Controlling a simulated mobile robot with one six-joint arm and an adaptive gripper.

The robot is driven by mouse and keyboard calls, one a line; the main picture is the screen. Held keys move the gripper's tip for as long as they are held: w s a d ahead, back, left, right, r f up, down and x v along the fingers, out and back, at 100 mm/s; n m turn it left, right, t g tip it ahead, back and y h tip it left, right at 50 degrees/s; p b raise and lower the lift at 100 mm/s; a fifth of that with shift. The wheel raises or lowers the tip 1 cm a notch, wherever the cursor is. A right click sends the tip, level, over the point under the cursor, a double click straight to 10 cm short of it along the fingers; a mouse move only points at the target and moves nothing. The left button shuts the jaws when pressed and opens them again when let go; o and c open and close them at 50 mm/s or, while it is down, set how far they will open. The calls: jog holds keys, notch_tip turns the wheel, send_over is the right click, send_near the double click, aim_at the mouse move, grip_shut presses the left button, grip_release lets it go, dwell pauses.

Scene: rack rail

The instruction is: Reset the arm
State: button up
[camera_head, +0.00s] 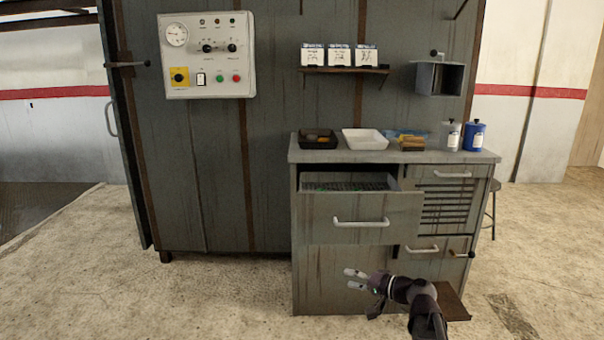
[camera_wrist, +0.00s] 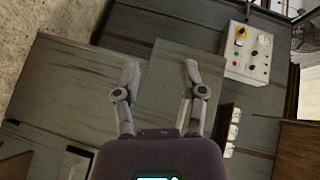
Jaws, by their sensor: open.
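My gripper (camera_head: 353,279) is open and empty in the head view, low in front of the grey cabinet (camera_head: 322,270). It is below the drawer (camera_head: 345,208), which stands pulled out, and its fingers point left. Nothing shows between the fingers. In the wrist view my gripper (camera_wrist: 160,72) has its two fingers spread apart, with grey panels behind them. The view there is rotated, and I cannot tell whether the fingers touch any surface.
A black tray (camera_head: 318,144), a white tray (camera_head: 364,146), a white bottle (camera_head: 450,136) and a blue bottle (camera_head: 474,136) stand on the cabinet top. A control panel (camera_head: 207,54) hangs at left. A brown flap (camera_head: 452,303) juts out low at right. Floor at left is clear.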

jog(key=s+a+f+n+g+h, duration=0.3)
jog(key=s+f+g+h, duration=0.15)
jog(key=s+f, duration=0.35)
jog(key=s+d+f+n+g+h, duration=0.1)
jog(key=s+d+f+g+h, duration=0.45)
jog(key=s+f+h, duration=0.2)
notch_tip(320, 180, up, 36)
jog(key=t+p, duration=0.1)
jog(key=p, duration=3.4)
jog(key=shift+s+d+r+h+p, duration=0.15)
jog(key=shift+s+d+h+p, duration=0.15)
jog(key=shift+s+h, duration=0.1)
